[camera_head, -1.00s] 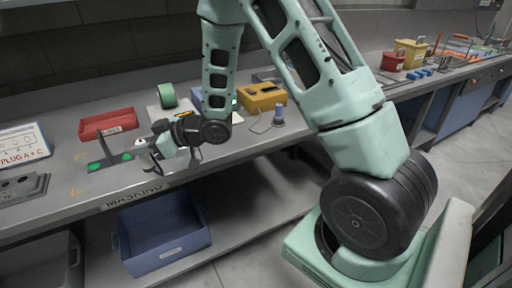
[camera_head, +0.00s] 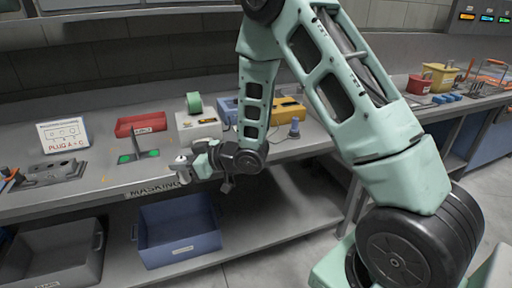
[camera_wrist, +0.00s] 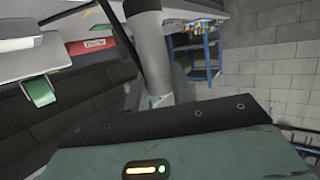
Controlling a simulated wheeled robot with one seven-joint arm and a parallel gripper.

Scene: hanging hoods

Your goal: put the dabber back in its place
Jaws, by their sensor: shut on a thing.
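My gripper (camera_head: 190,170) is shut on a pale grey-white piece, probably the dabber (camera_head: 183,160), in front of the bench's front edge by the MASKING label. In the wrist view a pale grey cylinder (camera_wrist: 152,50), probably the same piece, stands close to the camera beside a dark finger. My fingers hide part of it in the head view. A small bluish-grey upright item (camera_head: 294,129) stands on the bench to the right. I cannot tell which spot is the dabber's place.
On the bench (camera_head: 95,185) are a dark fixture with green pads (camera_head: 146,154), a red bin (camera_head: 140,124), a white box (camera_head: 198,125) with a green roll (camera_head: 194,102), and a yellow case (camera_head: 288,110). A blue bin (camera_head: 180,232) sits on the lower shelf.

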